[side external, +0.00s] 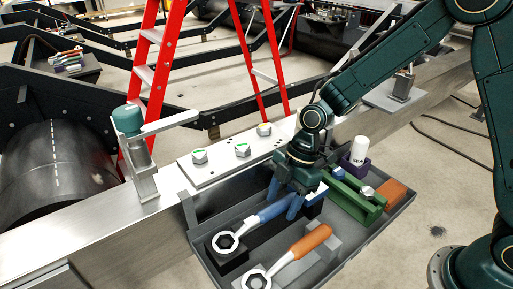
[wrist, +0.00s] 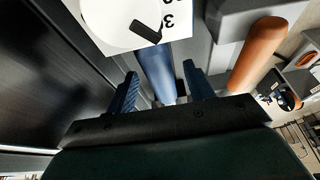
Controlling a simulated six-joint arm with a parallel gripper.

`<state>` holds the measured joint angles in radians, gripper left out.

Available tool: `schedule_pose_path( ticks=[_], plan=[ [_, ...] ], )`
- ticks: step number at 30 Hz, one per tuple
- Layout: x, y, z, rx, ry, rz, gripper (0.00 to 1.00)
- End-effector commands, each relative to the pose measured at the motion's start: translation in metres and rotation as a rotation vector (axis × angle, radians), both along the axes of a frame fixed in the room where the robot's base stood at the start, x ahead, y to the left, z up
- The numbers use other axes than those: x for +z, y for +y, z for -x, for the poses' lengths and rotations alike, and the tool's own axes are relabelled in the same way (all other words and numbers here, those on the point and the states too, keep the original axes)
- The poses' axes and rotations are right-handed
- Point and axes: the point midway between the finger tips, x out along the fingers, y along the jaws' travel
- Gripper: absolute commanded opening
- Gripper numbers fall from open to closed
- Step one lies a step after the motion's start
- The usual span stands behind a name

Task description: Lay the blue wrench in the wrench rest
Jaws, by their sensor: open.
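The blue wrench has a silver ring head (side external: 225,242) and a blue handle (side external: 264,215). It lies in the grey tray (side external: 350,244), its ring head over a dark block (side external: 236,259); I cannot tell if it touches the block. I take this dark block as part of the wrench rest, but cannot be sure. My gripper (side external: 294,208) is open at the handle's far end. In the wrist view the blue handle (wrist: 156,72) shows between the open fingers of my gripper (wrist: 160,88), with gaps visible beside it. The fingers partly hide the handle end.
An orange-handled wrench (side external: 311,240) lies beside it, toward the tray's front. A green holder (side external: 355,198), an orange block (side external: 397,194) and a white cylinder (side external: 358,151) stand at the tray's right. A plate with several bolts (side external: 242,150) lies behind. A white numbered panel (wrist: 120,25) shows in the wrist view.

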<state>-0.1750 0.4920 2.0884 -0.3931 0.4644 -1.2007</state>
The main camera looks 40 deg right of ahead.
Motion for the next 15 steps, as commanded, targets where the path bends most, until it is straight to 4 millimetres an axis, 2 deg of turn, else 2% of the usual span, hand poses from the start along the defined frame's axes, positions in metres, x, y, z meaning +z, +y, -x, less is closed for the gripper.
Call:
schedule_pose_path(
  ticks=[8, 15],
  plan=[
    [0.023, -0.008, -0.001, -0.002, -0.005, -0.002, 0.53],
    [0.060, -0.022, -0.001, -0.002, -0.007, -0.002, 0.53]
  ],
)
